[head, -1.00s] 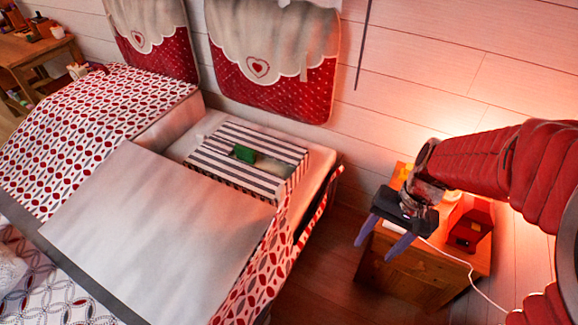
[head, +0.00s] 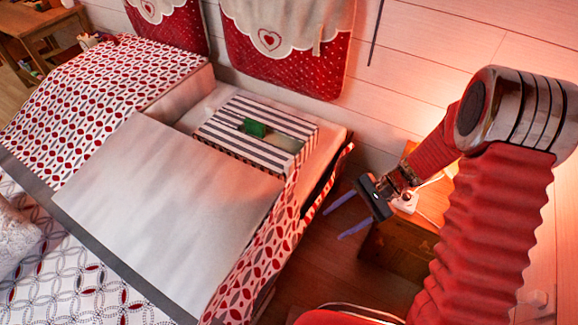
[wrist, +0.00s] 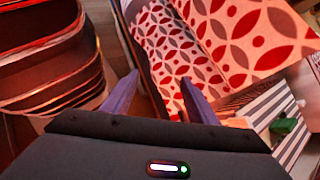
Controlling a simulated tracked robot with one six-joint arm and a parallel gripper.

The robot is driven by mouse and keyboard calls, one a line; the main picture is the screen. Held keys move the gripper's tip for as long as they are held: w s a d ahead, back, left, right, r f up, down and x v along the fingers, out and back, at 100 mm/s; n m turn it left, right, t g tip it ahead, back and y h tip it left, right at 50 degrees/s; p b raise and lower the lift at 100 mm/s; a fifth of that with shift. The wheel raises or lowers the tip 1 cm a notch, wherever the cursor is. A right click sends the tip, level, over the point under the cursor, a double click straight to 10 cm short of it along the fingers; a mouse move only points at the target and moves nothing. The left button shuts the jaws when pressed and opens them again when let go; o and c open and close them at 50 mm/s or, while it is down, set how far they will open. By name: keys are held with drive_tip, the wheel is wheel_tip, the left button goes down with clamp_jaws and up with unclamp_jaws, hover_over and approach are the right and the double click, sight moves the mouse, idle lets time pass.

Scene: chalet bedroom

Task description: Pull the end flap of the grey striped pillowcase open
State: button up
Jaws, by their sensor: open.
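The grey striped pillowcase (head: 232,142) lies on the bed near the wall side, with dark and white stripes. A small green thing (head: 254,128) sits on top of it, and a pale patch shows towards its right end. I cannot tell how far the end flap is open. My gripper (head: 334,221) is open and empty, to the right of the bed and lower in the picture than the pillowcase, clear of it. In the wrist view the two purple fingers (wrist: 158,82) point towards the red patterned bed cover, and part of the pillowcase (wrist: 264,108) shows at the right edge.
The bed's patterned cover (head: 258,250) hangs down its near right side, with a plain pale sheet (head: 160,200) beside it. A wooden bedside table (head: 405,245) stands behind my gripper. Floor shows between bed and table. Red quilted hangings (head: 290,55) are on the wall.

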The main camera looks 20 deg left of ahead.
drive_tip(key=w+a+f+m+t+y, duration=0.1)
drive_tip(key=w+a+f+m+y, duration=0.4)
drive_tip(key=f, duration=0.5)
drive_tip(key=m+t+y, duration=0.4)
drive_tip(key=m+t, duration=0.4)
approach(292, 167)
drive_tip(key=v, duration=0.2)
drive_tip(key=shift+s+d+f, duration=0.2)
drive_tip(key=shift+d+f, duration=0.05)
drive_tip(key=shift+f, duration=0.05)
drive_tip(key=x, duration=1.3)
drive_tip(key=shift+w+a+r, duration=0.25)
drive_tip(key=shift+a, duration=0.1)
drive_tip(key=shift+c, duration=0.4)
